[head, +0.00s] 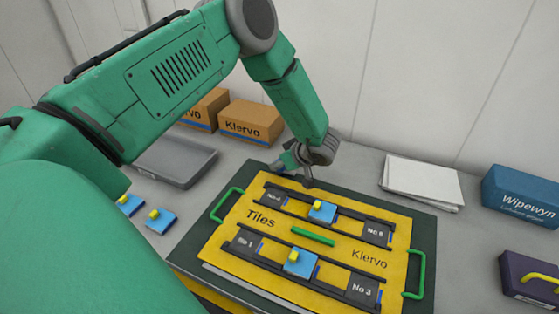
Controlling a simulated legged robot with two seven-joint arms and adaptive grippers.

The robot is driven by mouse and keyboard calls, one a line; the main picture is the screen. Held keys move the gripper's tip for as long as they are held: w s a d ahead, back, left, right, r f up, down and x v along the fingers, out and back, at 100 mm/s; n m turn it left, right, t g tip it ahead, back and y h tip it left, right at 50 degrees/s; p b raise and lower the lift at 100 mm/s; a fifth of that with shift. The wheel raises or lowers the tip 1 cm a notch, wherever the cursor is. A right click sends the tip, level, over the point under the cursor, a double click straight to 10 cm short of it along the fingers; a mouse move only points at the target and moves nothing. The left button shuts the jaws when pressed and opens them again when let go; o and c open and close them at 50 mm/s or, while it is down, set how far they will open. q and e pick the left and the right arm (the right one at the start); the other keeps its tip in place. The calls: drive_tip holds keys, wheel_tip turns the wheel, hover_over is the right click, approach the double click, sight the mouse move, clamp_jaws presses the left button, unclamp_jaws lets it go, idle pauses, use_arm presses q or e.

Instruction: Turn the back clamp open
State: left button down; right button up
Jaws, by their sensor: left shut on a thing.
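My left gripper (304,172) is at the back edge of the yellow board (345,237) marked "Tiles" and "Klervo", pointing down. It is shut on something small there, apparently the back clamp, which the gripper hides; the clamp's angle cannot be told. The board has a back dark rail (376,232) and a front dark rail (362,291). One blue tile with a yellow knob sits at the back rail (322,211) and another at the front rail (300,263). A green bar (313,236) lies between the rails. My right gripper is out of view.
Two blue tiles (160,221) lie left of the board. A grey tray (176,161) and cardboard boxes (250,122) stand behind left. White papers (421,182), a blue Wipewyn box (522,196) and a purple case (527,277) are at right. Green handles (415,274) stick up at the board's sides.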

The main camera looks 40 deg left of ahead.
use_arm(q)
drive_tip(key=shift+d+f, duration=0.15)
drive_tip(key=shift+d, duration=0.1)
drive_tip(key=c, duration=1.2)
unclamp_jaws()
drive_tip(key=shift+o, duration=0.2)
drive_tip(key=shift+d+r, duration=0.25)
drive_tip(key=shift+r, duration=0.15)
drive_tip(key=v, duration=1.1)
drive_tip(key=shift+w+f, duration=0.1)
